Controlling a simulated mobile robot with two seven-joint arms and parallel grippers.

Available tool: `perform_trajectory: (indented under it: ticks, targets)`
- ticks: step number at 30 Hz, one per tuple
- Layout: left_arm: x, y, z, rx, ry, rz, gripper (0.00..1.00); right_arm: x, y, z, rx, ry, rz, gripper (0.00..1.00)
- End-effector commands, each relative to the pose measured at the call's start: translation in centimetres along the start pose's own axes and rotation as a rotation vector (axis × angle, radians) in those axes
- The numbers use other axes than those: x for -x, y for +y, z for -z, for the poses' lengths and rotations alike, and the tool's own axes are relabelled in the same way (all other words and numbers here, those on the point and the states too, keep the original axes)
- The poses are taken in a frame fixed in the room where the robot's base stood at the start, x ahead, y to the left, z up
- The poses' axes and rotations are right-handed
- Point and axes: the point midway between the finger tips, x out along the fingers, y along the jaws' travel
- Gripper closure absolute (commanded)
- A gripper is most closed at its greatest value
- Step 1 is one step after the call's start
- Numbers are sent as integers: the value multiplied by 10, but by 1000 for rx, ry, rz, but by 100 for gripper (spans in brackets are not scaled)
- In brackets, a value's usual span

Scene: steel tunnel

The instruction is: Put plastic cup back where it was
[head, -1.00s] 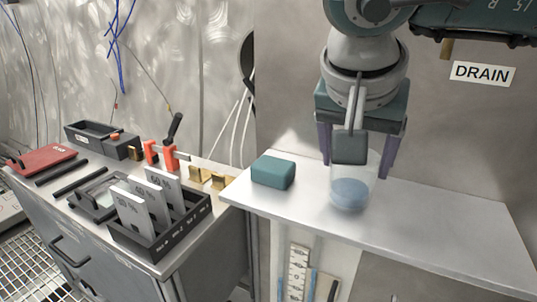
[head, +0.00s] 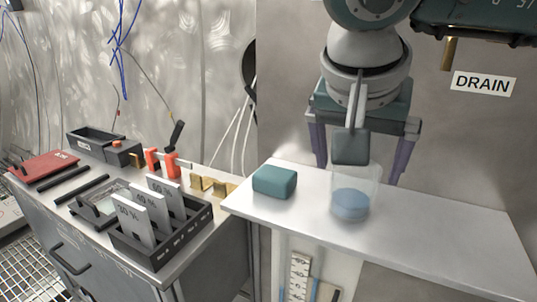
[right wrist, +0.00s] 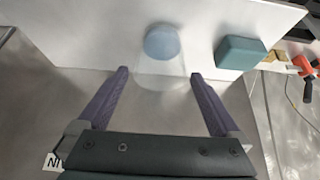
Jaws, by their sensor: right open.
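The clear plastic cup (head: 352,197) with a blue bottom or blue contents stands upright on the white shelf (head: 440,222). In the right wrist view the cup (right wrist: 161,48) shows beyond and between the fingertips. My right gripper (head: 357,178) is open above and behind the cup, its purple fingers spread wider than the cup on both sides. In the right wrist view the gripper (right wrist: 158,74) has visible gaps to the cup on each side. The camera part of my wrist hides some of the cup's upper rim in the head view. My left gripper is not in view.
A teal block (head: 275,182) lies on the shelf left of the cup. A DRAIN sign (head: 483,84) is on the wall at right. A steel cabinet at left carries a black rack (head: 160,240) with cards, clamps and trays. The shelf's right side is clear.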

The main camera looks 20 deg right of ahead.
Motion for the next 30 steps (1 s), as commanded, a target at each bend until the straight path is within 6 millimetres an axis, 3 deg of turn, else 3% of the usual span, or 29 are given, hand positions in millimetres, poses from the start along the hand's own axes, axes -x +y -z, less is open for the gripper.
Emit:
perform_trajectory:
  ticks: [12,18,30]
  targets:
    - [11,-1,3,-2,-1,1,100,93,-1,3,2,5,6,0]
    - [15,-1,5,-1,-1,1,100,107,0,1,1,3,1,0]
    - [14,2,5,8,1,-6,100,107,0,0,0,1,0,0]
